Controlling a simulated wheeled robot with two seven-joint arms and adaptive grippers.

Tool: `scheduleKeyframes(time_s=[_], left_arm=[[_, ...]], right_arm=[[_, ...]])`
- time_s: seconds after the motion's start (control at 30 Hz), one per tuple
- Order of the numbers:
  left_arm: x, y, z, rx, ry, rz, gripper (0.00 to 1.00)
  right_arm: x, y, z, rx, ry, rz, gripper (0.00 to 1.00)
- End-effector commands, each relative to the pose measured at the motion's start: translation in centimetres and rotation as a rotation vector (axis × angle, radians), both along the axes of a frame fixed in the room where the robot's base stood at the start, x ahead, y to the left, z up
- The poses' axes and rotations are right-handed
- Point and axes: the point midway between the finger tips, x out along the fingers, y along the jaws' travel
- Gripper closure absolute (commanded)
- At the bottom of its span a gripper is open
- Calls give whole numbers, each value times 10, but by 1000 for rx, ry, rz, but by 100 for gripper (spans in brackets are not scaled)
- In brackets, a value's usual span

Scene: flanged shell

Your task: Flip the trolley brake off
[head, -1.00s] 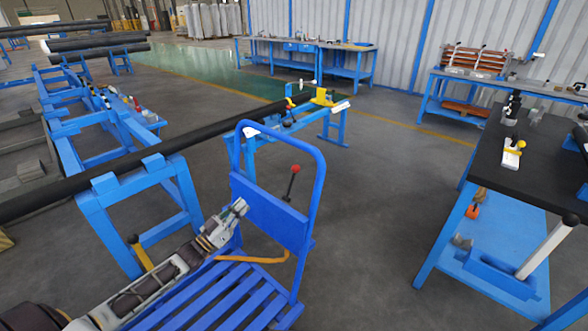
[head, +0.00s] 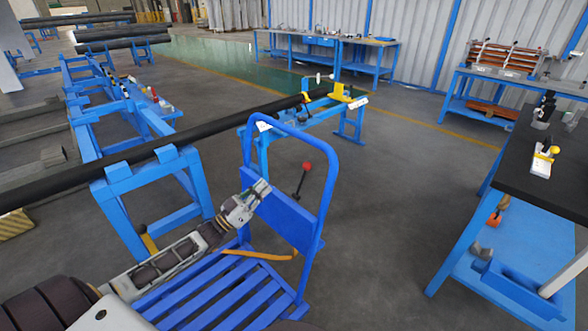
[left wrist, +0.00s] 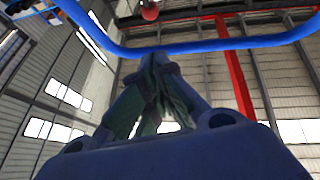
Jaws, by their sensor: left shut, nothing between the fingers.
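The blue trolley (head: 322,185) stands in front of me, with its slatted deck at the bottom and its looped handle upright. The brake lever, a dark rod with a red ball knob (head: 307,166), stands up behind the handle's blue panel and leans to the right. My left gripper (head: 264,188) is shut and empty, at the left part of the panel, to the left of and a little lower than the knob. In the left wrist view the red knob (left wrist: 149,11) shows at the top, beyond the blue handle tube (left wrist: 200,47). The right gripper is not in view.
A long black pipe (head: 140,152) rests on blue stands (head: 150,190) at the left. A blue workbench with a dark top (head: 510,175) stands at the right. An orange strap (head: 262,255) lies by the trolley deck. Grey floor is open between trolley and bench.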

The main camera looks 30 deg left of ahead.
Motion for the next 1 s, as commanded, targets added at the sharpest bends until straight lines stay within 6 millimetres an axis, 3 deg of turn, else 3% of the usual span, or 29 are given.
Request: scheduleKeyframes(time_s=[1.0], left_arm=[[63,-33,36,0,-1,0,100]], right_arm=[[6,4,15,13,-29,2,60]])
